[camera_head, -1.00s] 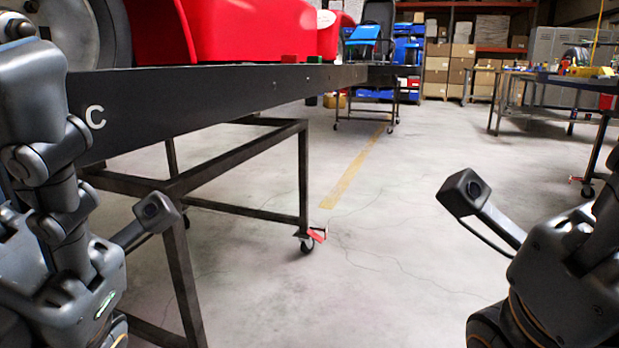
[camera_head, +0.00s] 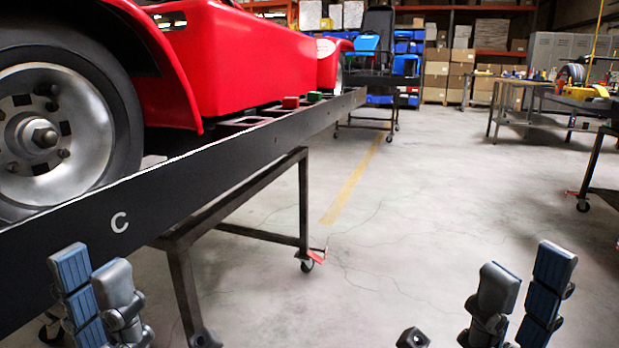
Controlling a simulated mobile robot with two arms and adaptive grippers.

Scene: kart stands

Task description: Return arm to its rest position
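My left gripper (camera_head: 92,264) shows at the bottom left of the head view, fingers pointing up. A gap separates its two fingers and nothing is between them. It appears in front of the lower side of the kart stand; I cannot tell how far apart they are. My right gripper (camera_head: 527,264) shows at the bottom right, also pointing up. Its fingers are apart and empty, with open floor behind them. Most of both arms is below the picture's edge.
A black stand (camera_head: 185,185) marked C bears a red kart (camera_head: 245,60) with a large wheel (camera_head: 95,115) on the left. A red block (camera_head: 290,102) and a green block (camera_head: 314,97) lie on the stand. Workbenches (camera_head: 530,85) stand at the right. The middle floor (camera_head: 400,220) is clear.

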